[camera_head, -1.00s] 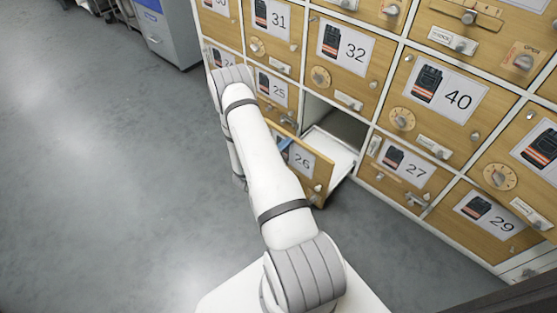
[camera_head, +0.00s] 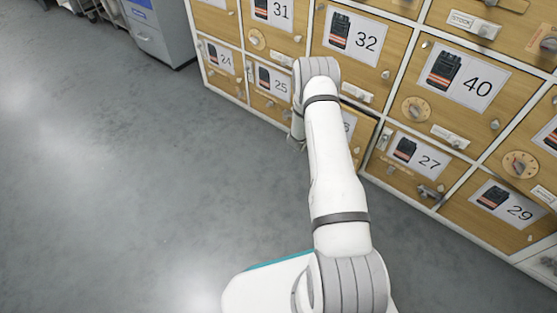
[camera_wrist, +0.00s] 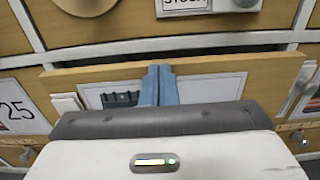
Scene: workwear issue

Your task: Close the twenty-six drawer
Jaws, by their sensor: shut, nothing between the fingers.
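The twenty-six drawer (camera_head: 366,136) is in the bottom row between 25 and 27, mostly hidden behind my arm in the head view. Its wooden front (camera_wrist: 262,70) also shows in the wrist view, with a narrow dark gap above its top edge, so it stands slightly out from the cabinet. My gripper (camera_wrist: 159,72) has its blue fingers shut together and empty. They are in front of the drawer's label card (camera_wrist: 215,88); I cannot tell whether they touch it. The fingers are hidden in the head view.
Drawers 25 (camera_head: 272,84), 27 (camera_head: 410,165) and 32 (camera_head: 361,45) surround it and look closed. Knobs and latches stick out from their fronts. The grey floor (camera_head: 130,190) to the left is clear. A grey cabinet (camera_head: 158,30) stands at the back left.

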